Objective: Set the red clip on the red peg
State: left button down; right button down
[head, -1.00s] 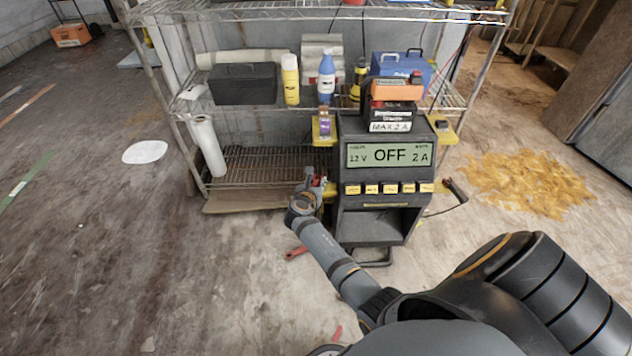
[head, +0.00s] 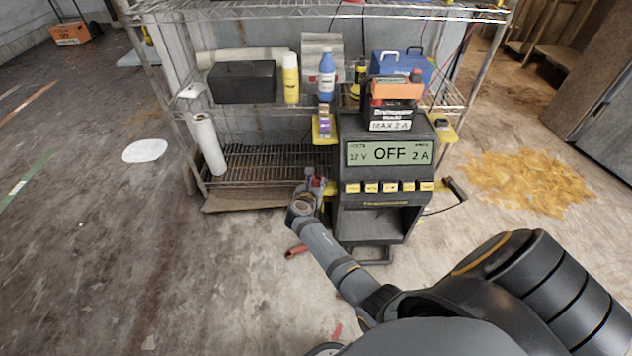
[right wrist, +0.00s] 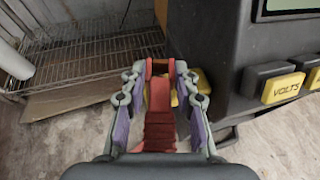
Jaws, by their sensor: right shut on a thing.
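My right gripper (head: 316,180) is at the left side of the dark charger cart, just left of its row of yellow buttons. In the right wrist view my right gripper (right wrist: 160,85) is shut on the red clip (right wrist: 160,105), which lies lengthwise between the two fingers. In the head view only a little red of the clip shows at the fingertips. A yellow bracket (right wrist: 201,82) on the cart's side is just beyond the fingers. I cannot make out the red peg apart from the clip, nor tell whether they touch. My left gripper is not in view.
The charger cart (head: 384,219) has a screen reading OFF. A wire shelf (head: 262,163) stands behind it with a black case, bottles and a blue box. A red-handled thing (head: 296,251) shows below my right forearm. The floor at left is mostly clear.

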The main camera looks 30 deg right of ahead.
jog(key=shift+f+b, duration=0.5)
jog(key=shift+f, duration=0.45)
jog(key=c, duration=0.9)
grip_release()
jog(key=shift+c, duration=0.2)
jog(key=v, duration=0.7)
jog(key=shift+s+a, duration=0.2)
jog(key=shift+r, duration=0.1)
